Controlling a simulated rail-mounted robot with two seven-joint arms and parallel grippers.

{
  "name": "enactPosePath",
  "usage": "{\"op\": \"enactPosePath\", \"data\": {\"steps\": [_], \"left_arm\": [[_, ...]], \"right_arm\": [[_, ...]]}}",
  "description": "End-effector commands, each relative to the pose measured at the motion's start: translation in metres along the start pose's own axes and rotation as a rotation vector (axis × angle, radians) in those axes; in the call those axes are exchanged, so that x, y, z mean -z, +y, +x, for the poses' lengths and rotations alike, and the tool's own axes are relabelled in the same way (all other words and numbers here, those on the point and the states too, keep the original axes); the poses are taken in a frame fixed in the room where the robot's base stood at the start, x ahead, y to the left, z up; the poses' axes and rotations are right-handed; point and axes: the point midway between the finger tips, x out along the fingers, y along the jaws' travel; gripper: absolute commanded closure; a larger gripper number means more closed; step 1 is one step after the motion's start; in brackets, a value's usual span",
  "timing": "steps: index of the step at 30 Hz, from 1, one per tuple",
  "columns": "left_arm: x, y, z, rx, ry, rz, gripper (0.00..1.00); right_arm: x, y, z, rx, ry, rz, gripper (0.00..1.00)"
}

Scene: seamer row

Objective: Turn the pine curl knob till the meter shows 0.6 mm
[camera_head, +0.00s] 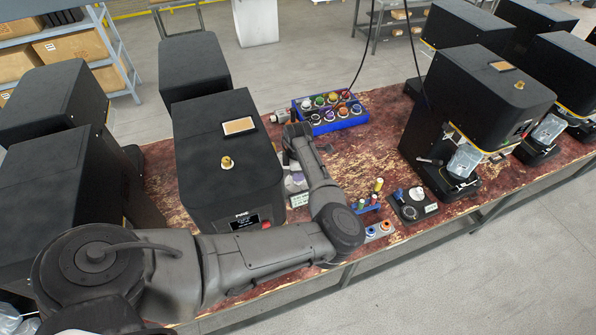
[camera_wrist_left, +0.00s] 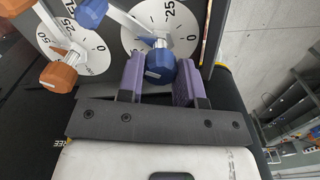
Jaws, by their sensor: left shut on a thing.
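The black machine marked PINE (camera_head: 225,160) stands left of centre in the head view. Its small dark screen (camera_head: 245,221) is on the front, too small to read. My left gripper (camera_wrist_left: 160,78) is shut, its purple fingers on either side of a blue knob (camera_wrist_left: 159,64) in the left wrist view. The knob sits before a white numbered dial (camera_wrist_left: 140,38). A white arm runs to a second blue end (camera_wrist_left: 92,12). Left of it is another dial (camera_wrist_left: 92,52) with an orange knob (camera_wrist_left: 58,76). I cannot read which is curl. My right gripper is not in view.
A blue rack (camera_head: 330,113) of coloured pots stands at the back of the worn red bench (camera_head: 375,145). Another black machine (camera_head: 480,95) stands to the right. Small coloured parts (camera_head: 370,203) and a black scale-like plate (camera_head: 412,205) lie near the front edge.

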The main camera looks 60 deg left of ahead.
Motion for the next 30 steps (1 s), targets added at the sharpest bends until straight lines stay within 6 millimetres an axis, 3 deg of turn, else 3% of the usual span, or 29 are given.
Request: {"op": "enactPosePath", "data": {"steps": [11, 12, 20, 30], "left_arm": [[-0.0001, 0.0000, -0.0009, 0.000, 0.000, -0.003, 0.91], [-0.0001, 0.0000, -0.0009, 0.000, 0.000, -0.003, 0.66], [-0.0001, 0.0000, -0.0006, 0.000, 0.000, -0.003, 0.42], [-0.0003, 0.0004, -0.0053, -0.001, -0.001, -0.004, 0.42]], "right_arm": [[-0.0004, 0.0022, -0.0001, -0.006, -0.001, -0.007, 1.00], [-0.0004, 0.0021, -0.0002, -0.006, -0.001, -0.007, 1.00], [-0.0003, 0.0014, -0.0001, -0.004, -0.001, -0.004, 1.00], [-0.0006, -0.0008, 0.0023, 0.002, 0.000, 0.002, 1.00]]}}
